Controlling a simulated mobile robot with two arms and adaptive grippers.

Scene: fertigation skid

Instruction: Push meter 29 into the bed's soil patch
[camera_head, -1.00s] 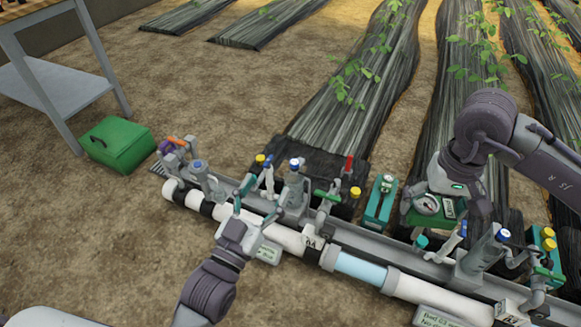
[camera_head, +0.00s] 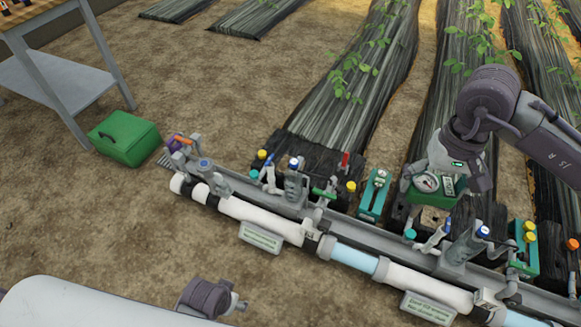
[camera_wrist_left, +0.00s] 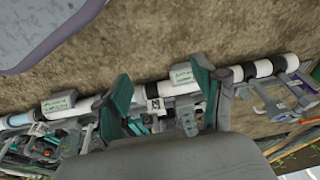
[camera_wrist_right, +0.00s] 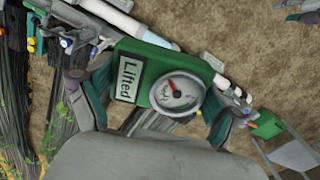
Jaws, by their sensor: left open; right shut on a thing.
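My right gripper (camera_head: 445,190) is shut on a green meter (camera_head: 428,183) with a round white dial, above the bed near the pipe. In the right wrist view the meter (camera_wrist_right: 165,85) sits between the fingers, and its label reads "Lifted". I cannot read a number 29 on it. My left gripper (camera_wrist_left: 170,98) is open and empty in the left wrist view.
A white pipe (camera_head: 262,220) with valves and fittings runs along the front of the beds. A teal device (camera_head: 375,192) stands left of the held meter. A green box (camera_head: 125,138) and a grey table (camera_head: 60,85) are at the left. Bare ground lies in front of the pipe.

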